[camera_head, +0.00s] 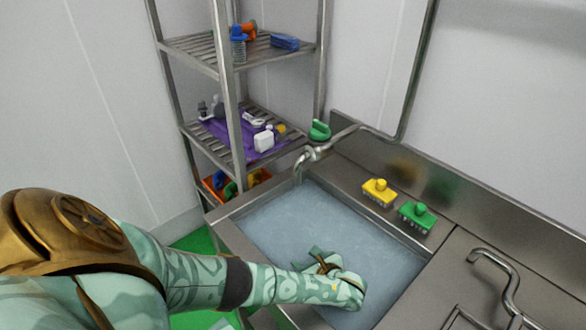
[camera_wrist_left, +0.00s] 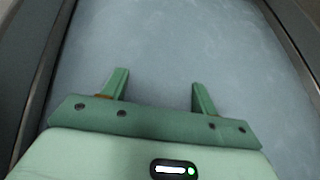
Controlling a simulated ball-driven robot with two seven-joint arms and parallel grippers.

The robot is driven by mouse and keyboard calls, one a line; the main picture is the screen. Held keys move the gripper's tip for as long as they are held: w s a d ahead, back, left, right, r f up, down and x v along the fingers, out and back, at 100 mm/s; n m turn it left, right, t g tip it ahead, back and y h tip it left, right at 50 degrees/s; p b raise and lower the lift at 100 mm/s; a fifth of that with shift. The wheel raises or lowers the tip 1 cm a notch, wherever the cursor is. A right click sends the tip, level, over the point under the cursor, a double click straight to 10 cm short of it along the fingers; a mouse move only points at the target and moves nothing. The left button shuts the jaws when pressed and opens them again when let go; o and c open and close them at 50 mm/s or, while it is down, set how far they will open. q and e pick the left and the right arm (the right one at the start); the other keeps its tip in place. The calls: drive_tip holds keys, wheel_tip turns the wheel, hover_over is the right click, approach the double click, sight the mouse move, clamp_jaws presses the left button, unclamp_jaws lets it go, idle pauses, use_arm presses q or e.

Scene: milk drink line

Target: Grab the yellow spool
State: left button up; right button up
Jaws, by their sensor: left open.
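No thing in view is clearly a yellow spool. A yellow block with a round knob and bristles beneath (camera_head: 378,191) stands on the sink's back ledge. A small yellow item (camera_head: 281,128) sits at the right of the middle shelf, too small to make out. My left gripper (camera_head: 325,262) is over the water-filled sink, in front of and left of the yellow block and apart from it. In the left wrist view its two green fingers (camera_wrist_left: 160,84) are spread with only water between them. My right gripper is not in view.
A green knobbed brush (camera_head: 417,216) stands right of the yellow one. The sink (camera_head: 258,222) has a raised metal rim, and a tap (camera_head: 312,152) at its back left corner. A metal rack (camera_head: 233,95) stands behind. A bent metal pipe (camera_head: 505,280) rises at the right.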

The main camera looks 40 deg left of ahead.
sight(293, 247)
use_arm(q)
drive_tip(key=b+x, duration=0.2)
drive_tip(key=x, duration=0.4)
drive_tip(key=shift+r, duration=0.25)
drive_tip(key=shift+c, duration=0.7)
clamp_jaws()
